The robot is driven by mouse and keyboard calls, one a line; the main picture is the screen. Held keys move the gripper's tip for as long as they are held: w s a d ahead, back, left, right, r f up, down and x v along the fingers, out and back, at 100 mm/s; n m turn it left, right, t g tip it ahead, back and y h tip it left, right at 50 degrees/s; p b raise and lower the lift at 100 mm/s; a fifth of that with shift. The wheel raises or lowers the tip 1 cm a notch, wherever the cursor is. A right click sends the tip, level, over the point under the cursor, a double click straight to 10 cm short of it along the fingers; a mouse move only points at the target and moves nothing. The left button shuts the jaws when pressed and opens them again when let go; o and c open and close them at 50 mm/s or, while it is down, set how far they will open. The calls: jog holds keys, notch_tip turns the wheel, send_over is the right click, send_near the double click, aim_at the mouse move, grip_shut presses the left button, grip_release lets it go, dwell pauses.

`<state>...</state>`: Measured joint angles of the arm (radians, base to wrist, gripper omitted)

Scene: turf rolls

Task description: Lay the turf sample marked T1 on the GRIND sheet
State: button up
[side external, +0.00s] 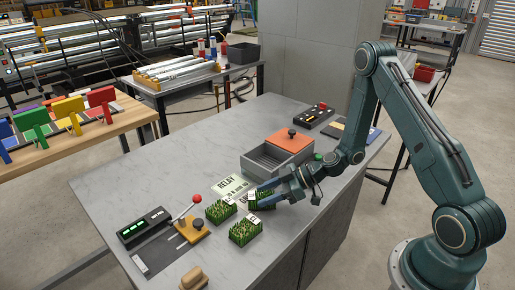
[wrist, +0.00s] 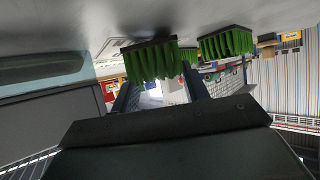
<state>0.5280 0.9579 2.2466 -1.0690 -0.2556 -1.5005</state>
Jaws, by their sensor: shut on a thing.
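Three green turf samples with dark bases and small white tags are near the front middle of the bench in the side view. My gripper (side external: 260,194) is shut on one turf sample (side external: 263,201), beside the RELAY sheet (side external: 230,185). In the wrist view a turf sample (wrist: 153,60) shows between the blue fingers of my gripper (wrist: 160,80). The other samples are one to the left (side external: 219,212) and one nearer the front (side external: 244,232). The tags are too small to read, so I cannot tell which is T1. I cannot make out a GRIND sheet.
A grey tray with an orange lid (side external: 291,141) stands behind my gripper. A black display box (side external: 145,227), a red-knobbed lever device (side external: 188,226) and a tan block (side external: 194,278) are at front left. The back left of the bench (side external: 190,150) is clear.

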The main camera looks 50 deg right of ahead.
jog(key=shift+f, duration=0.25)
jog(key=shift+f, duration=0.15)
jog(key=o, duration=1.1)
jog(key=shift+v, duration=6.05)
